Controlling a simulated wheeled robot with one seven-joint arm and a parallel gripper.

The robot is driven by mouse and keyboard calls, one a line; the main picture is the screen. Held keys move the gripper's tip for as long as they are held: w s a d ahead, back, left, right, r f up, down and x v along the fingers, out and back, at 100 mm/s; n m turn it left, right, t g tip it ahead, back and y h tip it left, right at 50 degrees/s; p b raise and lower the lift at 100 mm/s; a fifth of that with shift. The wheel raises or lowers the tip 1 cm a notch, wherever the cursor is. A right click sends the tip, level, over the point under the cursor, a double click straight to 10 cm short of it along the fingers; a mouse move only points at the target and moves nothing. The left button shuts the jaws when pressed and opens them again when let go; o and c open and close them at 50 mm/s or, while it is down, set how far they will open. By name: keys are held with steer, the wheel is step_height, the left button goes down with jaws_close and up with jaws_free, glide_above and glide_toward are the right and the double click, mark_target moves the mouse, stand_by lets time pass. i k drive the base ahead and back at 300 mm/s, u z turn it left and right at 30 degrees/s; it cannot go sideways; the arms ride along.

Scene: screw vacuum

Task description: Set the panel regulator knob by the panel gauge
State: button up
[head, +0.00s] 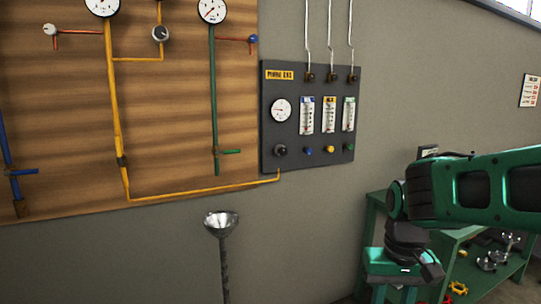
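The dark panel (308,158) hangs on the grey wall with a yellow label at its top. The panel gauge (281,110) is a small round white dial at the panel's left; its reading is too small to tell. The black regulator knob (280,150) sits right below the gauge, and nothing touches it. My green and black arm comes in from the right. Its wrist bends down at the lower right, well apart from the panel. My gripper (404,291) is at the bottom edge; its fingers cannot be made out.
Three flow meters (329,114) with blue, yellow and green knobs (329,149) stand right of the gauge. A wooden board (170,85) with pipes and dials is at left. A metal funnel on a stand (221,224) is below. A green shelf (460,240) holds parts at right.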

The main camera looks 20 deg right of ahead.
mark_target(282, 151)
steer(key=i, duration=0.85)
steer(key=z, duration=0.1)
